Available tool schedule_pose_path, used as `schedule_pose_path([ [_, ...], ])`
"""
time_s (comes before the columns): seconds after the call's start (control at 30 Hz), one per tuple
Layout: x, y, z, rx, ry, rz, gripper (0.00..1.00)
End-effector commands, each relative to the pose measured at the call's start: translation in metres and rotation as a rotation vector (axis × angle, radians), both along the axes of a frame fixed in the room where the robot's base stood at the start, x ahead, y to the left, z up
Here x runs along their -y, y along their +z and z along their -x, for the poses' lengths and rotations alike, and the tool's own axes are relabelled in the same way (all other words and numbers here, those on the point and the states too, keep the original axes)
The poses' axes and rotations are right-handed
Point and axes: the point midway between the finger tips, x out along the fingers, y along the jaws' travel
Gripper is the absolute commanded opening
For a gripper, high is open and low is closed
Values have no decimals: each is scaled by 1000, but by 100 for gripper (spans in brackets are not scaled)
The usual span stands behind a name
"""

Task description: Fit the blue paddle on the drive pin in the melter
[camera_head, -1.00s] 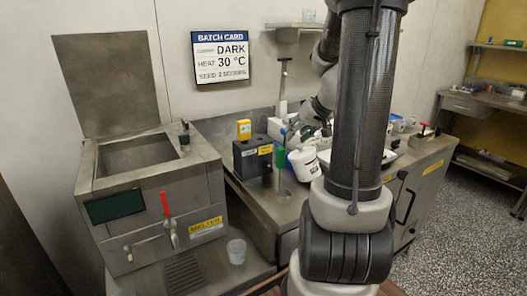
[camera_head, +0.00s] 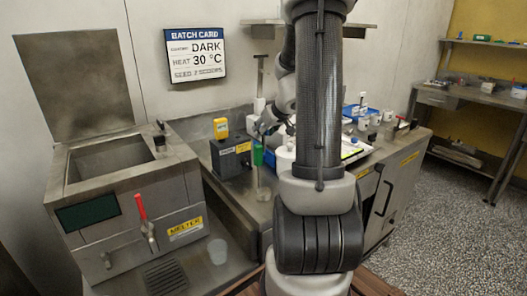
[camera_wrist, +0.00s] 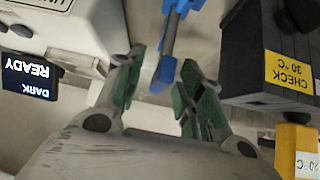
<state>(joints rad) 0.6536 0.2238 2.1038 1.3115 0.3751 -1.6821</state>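The melter (camera_head: 125,215) stands at the left in the head view with its lid up. Its open tank (camera_head: 110,165) shows, but I cannot make out the drive pin inside. In the wrist view a blue-ended piece with a grey shaft, likely the blue paddle (camera_wrist: 163,72), points in from the top. Its lower blue end lies between or just beyond my fingertips. My gripper (camera_wrist: 163,70) has green-padded fingers, spread apart, and it does not look clamped on the piece. In the head view my arm hides much of the bench around the gripper.
A dark box with a CHECK label (camera_wrist: 290,70) is close at the right in the wrist view, a yellow device (camera_wrist: 297,150) below it. A white unit with a READY display (camera_wrist: 30,78) is at the left. A clear cup (camera_head: 217,251) stands beside the melter.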

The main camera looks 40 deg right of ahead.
Motion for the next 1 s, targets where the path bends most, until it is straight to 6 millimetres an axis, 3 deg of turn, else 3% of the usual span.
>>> schedule_pose_path([
  [0.27, 0, -4, -4, 0, 0, 0, 38],
  [0.5, 0, -4, -4, 0, 0, 0, 0],
  [1.0, 0, 1, -4, 1, 1, 0, 0],
])
